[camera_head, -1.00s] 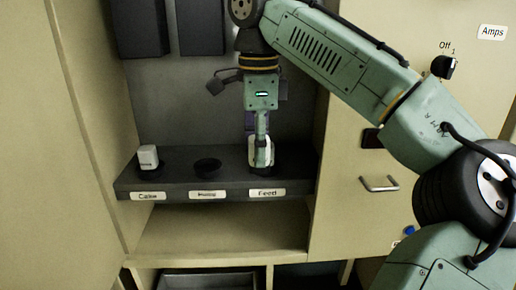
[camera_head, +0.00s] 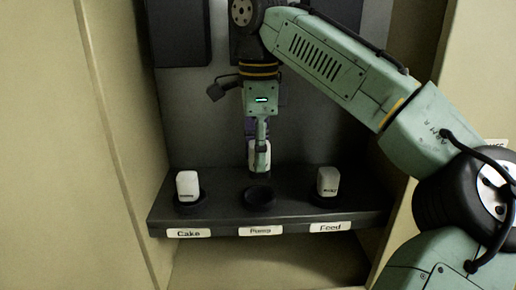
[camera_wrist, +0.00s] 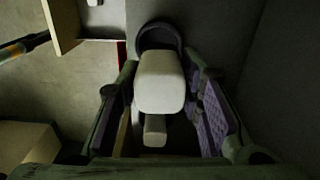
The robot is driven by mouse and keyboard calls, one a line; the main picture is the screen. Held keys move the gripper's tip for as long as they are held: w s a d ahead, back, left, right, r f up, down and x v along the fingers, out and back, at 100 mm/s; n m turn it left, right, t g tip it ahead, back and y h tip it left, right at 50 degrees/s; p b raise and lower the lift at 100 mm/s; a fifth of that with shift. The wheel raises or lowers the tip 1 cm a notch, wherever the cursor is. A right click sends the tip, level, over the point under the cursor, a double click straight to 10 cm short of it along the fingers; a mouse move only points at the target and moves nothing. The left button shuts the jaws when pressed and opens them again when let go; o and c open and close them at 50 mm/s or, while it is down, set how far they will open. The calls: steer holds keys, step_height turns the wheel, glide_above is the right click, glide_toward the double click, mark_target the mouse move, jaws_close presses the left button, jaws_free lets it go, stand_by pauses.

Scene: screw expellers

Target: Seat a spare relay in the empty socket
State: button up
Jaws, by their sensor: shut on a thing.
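My gripper (camera_head: 262,165) is shut on a white relay (camera_head: 252,150) and points down over the shelf. The relay hangs above the empty round black socket (camera_head: 258,198) labelled Pump, apart from it. In the wrist view the relay (camera_wrist: 160,82) sits between the purple-padded fingers, and a dark round socket rim (camera_wrist: 157,37) shows beyond it. One white relay (camera_head: 188,185) stands in the Cake socket on the left. Another relay (camera_head: 327,181) stands in the Feed socket on the right. The held relay is partly hidden by a finger.
The dark shelf (camera_head: 222,220) carries the sockets and, on its front edge, the Cake, Pump and Feed labels. Dark boxes (camera_head: 178,30) hang on the back panel above. Beige cabinet walls close in the left (camera_head: 115,120) and right sides.

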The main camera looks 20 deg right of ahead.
mark_target(259, 176)
steer(key=shift+f, duration=2.65)
steer(key=shift+f+b, duration=0.4)
steer(key=shift+f, duration=0.25)
steer(key=o, duration=0.9)
